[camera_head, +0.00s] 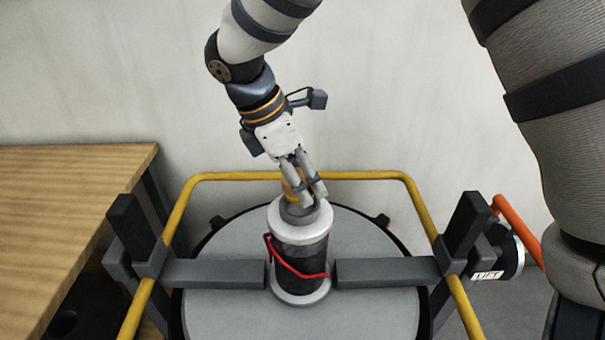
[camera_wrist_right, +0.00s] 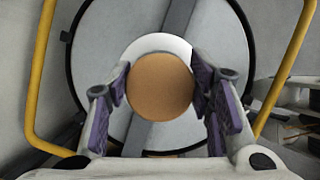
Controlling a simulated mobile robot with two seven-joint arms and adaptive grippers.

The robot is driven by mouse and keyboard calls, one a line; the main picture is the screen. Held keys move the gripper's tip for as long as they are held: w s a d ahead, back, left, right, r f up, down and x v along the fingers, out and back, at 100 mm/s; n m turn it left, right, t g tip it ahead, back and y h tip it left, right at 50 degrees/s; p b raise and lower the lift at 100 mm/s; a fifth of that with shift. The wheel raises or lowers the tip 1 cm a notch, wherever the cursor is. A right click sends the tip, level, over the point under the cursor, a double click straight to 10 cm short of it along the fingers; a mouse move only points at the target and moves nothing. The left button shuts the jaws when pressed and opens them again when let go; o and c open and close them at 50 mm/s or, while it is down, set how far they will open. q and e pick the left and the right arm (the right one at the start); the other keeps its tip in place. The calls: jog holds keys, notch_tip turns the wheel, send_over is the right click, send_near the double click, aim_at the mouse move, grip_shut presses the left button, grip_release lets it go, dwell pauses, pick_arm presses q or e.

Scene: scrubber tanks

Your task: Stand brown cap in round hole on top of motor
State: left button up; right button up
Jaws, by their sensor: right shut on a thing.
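The motor (camera_head: 302,262) is an upright white and black cylinder with a red wire, standing in the middle of the round grey tank lid. My right gripper (camera_head: 306,198) points down just over the motor's top, its fingers close to the top collar (camera_head: 298,212). It is shut on the brown cap (camera_head: 291,180), which shows partly behind the fingers. In the right wrist view the cap (camera_wrist_right: 160,87) is a round brown disc between the purple finger pads, over the motor's white rim (camera_wrist_right: 155,42). The cap hides the round hole, so I cannot tell whether it is in it. My left gripper is not in view.
A yellow rail (camera_head: 345,175) surrounds the grey lid (camera_head: 225,310). Dark grey crossbars (camera_head: 215,273) lie on both sides of the motor, with black upright posts at their ends. A wooden table (camera_head: 70,205) stands at left. An orange pipe (camera_head: 517,232) is at right.

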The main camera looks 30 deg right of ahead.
jog(key=shift+f, duration=0.25)
jog(key=shift+f, duration=0.35)
jog(key=shift+f, duration=0.1)
dwell(0.5)
jog(key=shift+f, duration=0.3)
jog(key=shift+f, duration=0.3)
dwell(0.7)
jog(key=o, duration=1)
jog(key=shift+o, duration=0.6)
jog(key=o, duration=0.6)
